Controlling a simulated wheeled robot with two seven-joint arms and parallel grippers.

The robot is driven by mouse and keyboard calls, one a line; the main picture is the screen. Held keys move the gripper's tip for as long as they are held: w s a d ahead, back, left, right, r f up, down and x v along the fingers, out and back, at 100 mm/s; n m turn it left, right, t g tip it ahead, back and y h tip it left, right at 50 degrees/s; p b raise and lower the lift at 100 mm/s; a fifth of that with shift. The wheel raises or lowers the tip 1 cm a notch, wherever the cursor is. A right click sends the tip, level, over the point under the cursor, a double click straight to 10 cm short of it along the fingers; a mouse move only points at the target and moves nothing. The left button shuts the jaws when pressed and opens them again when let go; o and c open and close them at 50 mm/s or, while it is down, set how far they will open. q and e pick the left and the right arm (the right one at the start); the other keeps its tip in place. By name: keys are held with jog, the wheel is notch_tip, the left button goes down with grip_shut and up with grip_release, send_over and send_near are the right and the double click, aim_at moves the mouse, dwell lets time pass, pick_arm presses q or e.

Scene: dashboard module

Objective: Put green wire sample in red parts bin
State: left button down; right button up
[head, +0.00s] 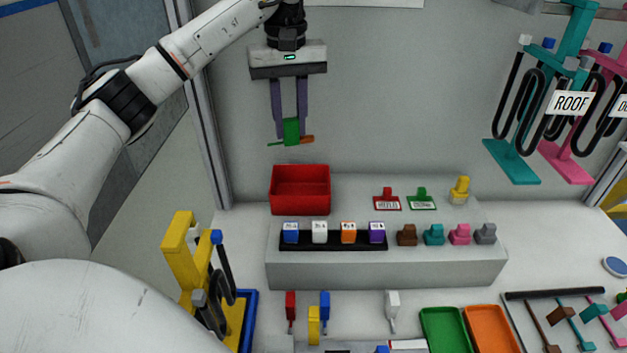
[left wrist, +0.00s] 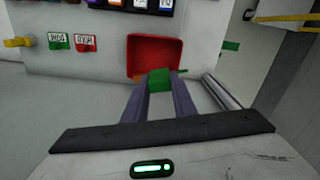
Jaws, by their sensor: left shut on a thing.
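The green wire sample (head: 291,131) is a small green block with a thin green strip and an orange end. My left gripper (head: 289,128) is shut on it and holds it in the air, above the red parts bin (head: 300,190) in the head view. The bin is an open red box on the back of the white ledge, and its inside looks empty. In the left wrist view the green block (left wrist: 159,80) sits between the purple fingers, in front of the red bin (left wrist: 155,42). My right gripper is not in view.
Red and green tags (head: 421,198) and a yellow part (head: 460,190) stand right of the bin. A row of labelled connectors (head: 348,233) lies in front. A yellow stand (head: 190,265) is at the left, and a teal ROOF rack (head: 515,165) at the right.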

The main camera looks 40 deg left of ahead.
aim_at(289, 140)
pick_arm(q)
jog(key=f, duration=0.4)
jog(key=shift+s, duration=0.25)
jog(key=shift+w+f, duration=0.1)
jog(key=shift+f, duration=0.65)
jog(key=c, duration=1.4)
grip_release()
jog(key=shift+r, duration=0.1)
jog(key=shift+r, duration=5.05)
